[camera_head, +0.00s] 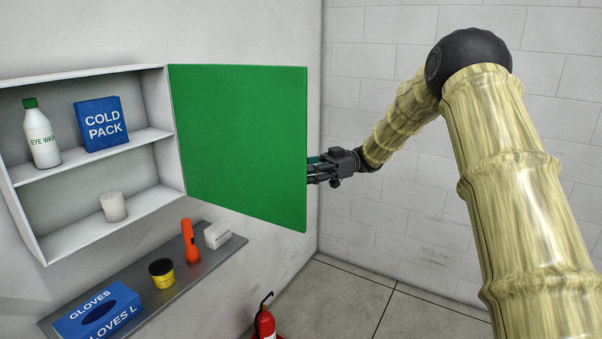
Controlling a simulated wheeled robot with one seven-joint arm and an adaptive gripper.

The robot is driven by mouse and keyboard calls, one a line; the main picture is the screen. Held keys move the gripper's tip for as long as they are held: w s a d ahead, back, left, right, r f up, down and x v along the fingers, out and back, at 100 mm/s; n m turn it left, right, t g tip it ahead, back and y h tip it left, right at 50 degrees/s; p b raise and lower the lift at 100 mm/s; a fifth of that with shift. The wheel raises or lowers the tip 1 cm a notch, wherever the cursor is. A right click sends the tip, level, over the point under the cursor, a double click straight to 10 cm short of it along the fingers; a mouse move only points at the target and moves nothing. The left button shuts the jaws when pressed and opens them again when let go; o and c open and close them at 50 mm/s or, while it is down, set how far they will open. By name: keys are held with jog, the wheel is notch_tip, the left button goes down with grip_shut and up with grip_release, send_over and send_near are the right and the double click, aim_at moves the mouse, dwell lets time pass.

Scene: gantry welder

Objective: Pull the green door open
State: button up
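The green door (240,140) stands swung out from the right side of a white wall cabinet (160,115), and the shelves inside are exposed. My gripper (316,170) is at the door's free right edge, about halfway up. Its fingertips are partly hidden behind the door, so I cannot tell whether they are open or shut, or whether they touch it. No handle shows on the visible face of the door.
The cabinet holds an eye wash bottle (40,135), a blue cold pack box (102,124) and a white roll (113,207). A grey shelf (215,255) below carries a glove box (98,312), a yellow jar (162,273) and an orange flashlight (190,241). A fire extinguisher (265,325) stands below.

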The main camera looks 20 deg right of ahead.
jog(key=shift+w+a, duration=0.1)
jog(key=shift+a, duration=0.15)
jog(key=w+d, duration=0.1)
jog(key=d, duration=1.1)
jog(key=shift+w, duration=0.2)
jog(key=shift+d, duration=0.1)
